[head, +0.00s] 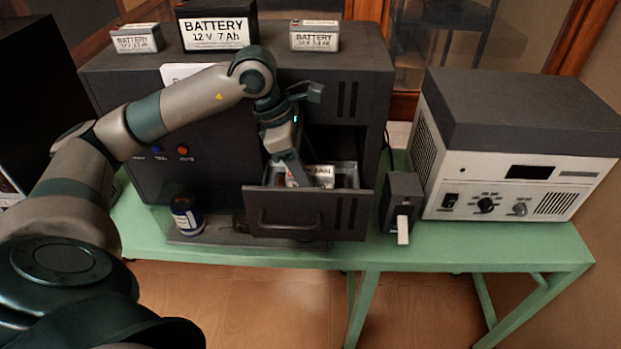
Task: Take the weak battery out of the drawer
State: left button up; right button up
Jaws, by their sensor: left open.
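The drawer (345,217) of the dark cabinet is pulled open, its front facing me. A battery with a white label (322,174) lies inside it, and only its upper part shows above the drawer front. My left gripper (291,174) points down into the drawer from above, at the left end of the battery. It is open; its fingertips are partly hidden, and I cannot tell whether they touch the battery. My right gripper is not in view.
Three batteries stand on the cabinet (350,88): a large black one (217,27) between two small grey ones (137,38) (314,36). A can (187,215) stands at front left. A small dark box (402,200) and a white-fronted instrument (510,180) stand right on the green table (455,257).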

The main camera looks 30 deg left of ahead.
pick_arm(q)
jog(key=shift+a+f+b, duration=0.15)
jog(key=shift+f+b, duration=0.2)
jog(key=shift+b, duration=0.25)
dwell(0.8)
jog(key=shift+c, duration=0.7)
grip_shut()
